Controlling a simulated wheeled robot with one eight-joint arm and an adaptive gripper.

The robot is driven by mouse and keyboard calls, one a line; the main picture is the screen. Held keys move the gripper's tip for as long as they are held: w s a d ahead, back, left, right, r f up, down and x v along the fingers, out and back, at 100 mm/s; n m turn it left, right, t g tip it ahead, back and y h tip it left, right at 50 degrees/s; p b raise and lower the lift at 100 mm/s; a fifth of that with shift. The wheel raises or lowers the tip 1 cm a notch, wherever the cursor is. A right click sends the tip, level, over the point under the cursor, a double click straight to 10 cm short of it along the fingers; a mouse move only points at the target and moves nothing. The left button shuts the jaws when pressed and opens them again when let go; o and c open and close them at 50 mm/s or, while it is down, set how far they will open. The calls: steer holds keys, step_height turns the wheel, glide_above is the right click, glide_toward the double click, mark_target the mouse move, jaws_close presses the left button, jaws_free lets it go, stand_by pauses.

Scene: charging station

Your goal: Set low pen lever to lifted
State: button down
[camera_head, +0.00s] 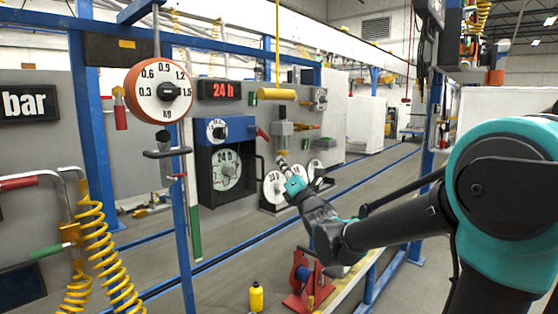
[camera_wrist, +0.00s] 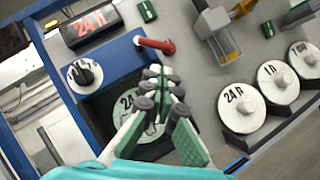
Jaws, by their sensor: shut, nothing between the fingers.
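The chart recorder has a blue top (camera_head: 241,127) and a dark door around a round 24 h chart (camera_head: 226,171). A red lever (camera_head: 262,133) sticks out at its upper right; it also shows in the wrist view (camera_wrist: 156,45). I cannot tell whether this is the low pen lever, and no label for it is readable. My gripper (camera_head: 281,160) is to the right of the recorder. In the wrist view my gripper (camera_wrist: 166,82) is shut and empty, below the red lever and apart from it in the picture. Its fingers hide part of the chart.
A black and white knob (camera_wrist: 84,75) sits on the blue top. White discs (camera_wrist: 241,107) marked 24 h and 1 h stand at the right. A grey cylinder device (camera_head: 283,133) is on the panel. A red stand (camera_head: 305,283) and yellow bottle (camera_head: 256,297) are below.

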mark_target(267, 137)
steer(key=x, duration=1.2)
steer(key=shift+w, duration=0.15)
steer(key=shift+w+d+r+n+y, duration=0.1)
steer(key=shift+w+d+n+y, duration=0.1)
steer(key=shift+n+y, duration=0.45)
steer(key=shift+w+d+r+n+y, duration=0.15)
steer(key=shift+n+y, duration=0.3)
steer(key=shift+n, duration=0.4)
steer(key=n+g+y, duration=0.1)
steer(key=n, duration=0.2)
steer(key=w+r+n+g+y, duration=0.1)
steer(key=n+y, duration=0.1)
steer(key=d+n+g+y, duration=0.1)
steer(key=n+g+y, duration=0.1)
steer(key=n, duration=0.1)
steer(key=shift+w+r+n, duration=0.15)
steer(key=shift+r+n, duration=0.15)
steer(key=shift+r, duration=0.2)
